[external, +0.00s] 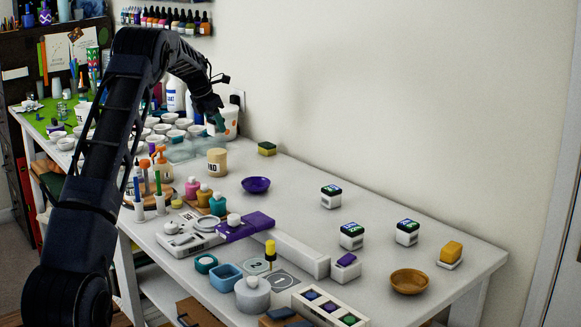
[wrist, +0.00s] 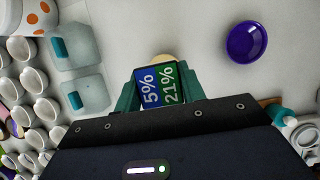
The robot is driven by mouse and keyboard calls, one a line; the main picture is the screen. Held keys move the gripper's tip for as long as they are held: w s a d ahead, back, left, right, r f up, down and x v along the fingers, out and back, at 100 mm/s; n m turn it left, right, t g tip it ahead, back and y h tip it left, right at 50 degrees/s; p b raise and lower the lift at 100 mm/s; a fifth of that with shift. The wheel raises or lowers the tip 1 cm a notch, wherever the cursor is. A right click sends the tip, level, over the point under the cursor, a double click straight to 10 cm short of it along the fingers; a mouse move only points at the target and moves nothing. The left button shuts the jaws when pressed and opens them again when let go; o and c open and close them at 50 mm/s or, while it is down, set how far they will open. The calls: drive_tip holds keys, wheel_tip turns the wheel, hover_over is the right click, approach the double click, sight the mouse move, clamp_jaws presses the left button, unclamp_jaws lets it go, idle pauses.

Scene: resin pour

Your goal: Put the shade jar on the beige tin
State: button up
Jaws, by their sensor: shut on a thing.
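My gripper (wrist: 158,86) is shut on a shade jar (wrist: 160,84), whose blue and green lid reads 5% and 21% in the wrist view. In the external view my gripper (external: 215,122) is above the table's back left; the held jar is hard to make out there. The beige tin (external: 217,162) stands upright on the table, lower than my gripper and close by. In the wrist view a beige edge (wrist: 163,57), likely the tin, peeks out past the jar, which hides the rest. I cannot tell whether the jar touches it.
Similar jars (external: 331,196) stand to the right. A purple bowl (external: 256,185) is right of the tin, and a sponge (external: 267,149) lies behind it. Clear containers (external: 180,150), white cups and a spotted bucket (wrist: 40,16) crowd the left. Bottles (external: 218,204) stand in front.

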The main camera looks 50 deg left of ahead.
drive_tip(key=shift+f, duration=2.7)
drive_tip(key=shift+f, duration=0.1)
drive_tip(key=o, duration=1)
drive_tip(key=v, duration=1.2)
